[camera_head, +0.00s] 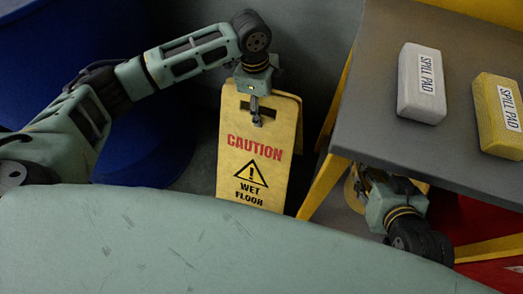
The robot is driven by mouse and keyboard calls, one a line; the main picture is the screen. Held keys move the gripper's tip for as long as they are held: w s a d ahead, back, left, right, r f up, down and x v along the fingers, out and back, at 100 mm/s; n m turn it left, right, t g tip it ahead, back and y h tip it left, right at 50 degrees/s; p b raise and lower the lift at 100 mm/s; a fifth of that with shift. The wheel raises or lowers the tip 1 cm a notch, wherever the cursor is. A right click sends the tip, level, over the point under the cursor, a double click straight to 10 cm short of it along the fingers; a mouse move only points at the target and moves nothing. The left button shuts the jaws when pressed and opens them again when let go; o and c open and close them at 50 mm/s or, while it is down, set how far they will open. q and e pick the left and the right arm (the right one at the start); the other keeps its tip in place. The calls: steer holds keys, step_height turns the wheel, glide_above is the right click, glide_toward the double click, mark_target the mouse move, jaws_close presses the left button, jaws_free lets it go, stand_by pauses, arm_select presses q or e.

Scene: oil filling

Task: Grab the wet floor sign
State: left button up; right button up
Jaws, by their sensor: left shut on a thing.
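The yellow wet floor sign (248,160) stands folded and nearly upright in the middle of the view, with red "CAUTION" and black "WET FLOOR" lettering. My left gripper (257,118) comes down from above and is shut on the sign's top at its handle slot. The sign's lower edge is partly hidden by the pale green surface in front. My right gripper (366,180) is by the table's near edge, partly under it; its fingers are mostly hidden.
A dark grey table (375,105) with yellow legs stands at the right, holding a white spill pad (421,85) and a yellow spill pad (497,115). A blue drum (140,150) stands at the left. A red object (480,225) is below the table.

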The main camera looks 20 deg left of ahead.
arm_select(q)
steer(key=shift+s, duration=0.1)
jaws_close()
stand_by(0.3)
